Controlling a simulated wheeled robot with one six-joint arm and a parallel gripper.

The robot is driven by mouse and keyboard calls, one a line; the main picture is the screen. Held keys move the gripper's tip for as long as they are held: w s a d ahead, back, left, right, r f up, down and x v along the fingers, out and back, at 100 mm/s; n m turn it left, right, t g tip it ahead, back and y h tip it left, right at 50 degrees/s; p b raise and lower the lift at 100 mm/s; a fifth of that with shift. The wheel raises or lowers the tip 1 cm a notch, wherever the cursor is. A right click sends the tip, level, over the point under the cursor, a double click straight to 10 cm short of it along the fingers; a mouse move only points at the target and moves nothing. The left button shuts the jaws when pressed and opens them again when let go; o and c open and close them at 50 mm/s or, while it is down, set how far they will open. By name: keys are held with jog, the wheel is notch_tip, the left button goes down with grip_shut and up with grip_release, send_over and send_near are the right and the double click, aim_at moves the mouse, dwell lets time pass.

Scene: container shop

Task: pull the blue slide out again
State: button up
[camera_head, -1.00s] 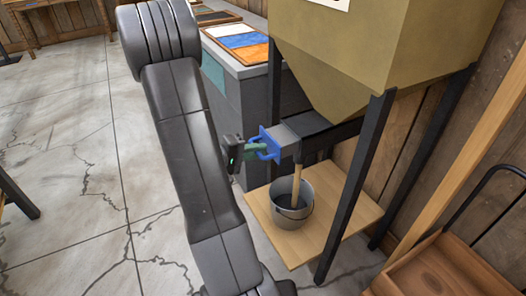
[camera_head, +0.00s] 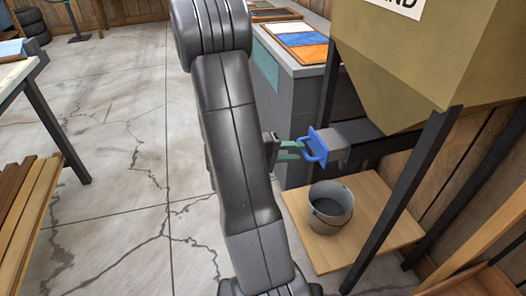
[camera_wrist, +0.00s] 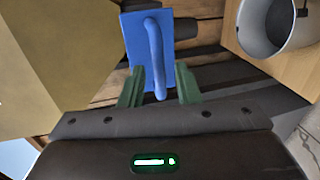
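The blue slide (camera_head: 317,146) has a flat plate with a loop handle, at the front of the grey outlet box under the hopper. Its plate sits close against the box. In the wrist view the blue slide (camera_wrist: 133,38) shows its handle running toward my fingers. My gripper (camera_head: 297,150) has green fingers and is level with the handle, at its left. In the wrist view my gripper (camera_wrist: 160,88) is open, with the handle's near end between the fingers and gaps on both sides. No sand stream falls from the outlet.
A metal bucket (camera_head: 331,206) stands on a wooden board (camera_head: 382,230) below the outlet. The tan hopper (camera_head: 400,55) stands on dark legs (camera_head: 405,195) at the right. A grey counter (camera_head: 300,102) with colored trays is behind. A slatted bench (camera_head: 28,205) is at left; the floor between is clear.

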aim_at(302, 151)
jog(key=p+v, duration=0.1)
jog(key=v, duration=0.9)
jog(key=shift+a, duration=0.35)
jog(key=shift+s, duration=0.1)
jog(key=b+x, duration=0.1)
jog(key=x, duration=1.3)
jog(key=shift+r+b, duration=0.1)
jog(key=shift+b, duration=0.2)
jog(key=shift+s, duration=0.1)
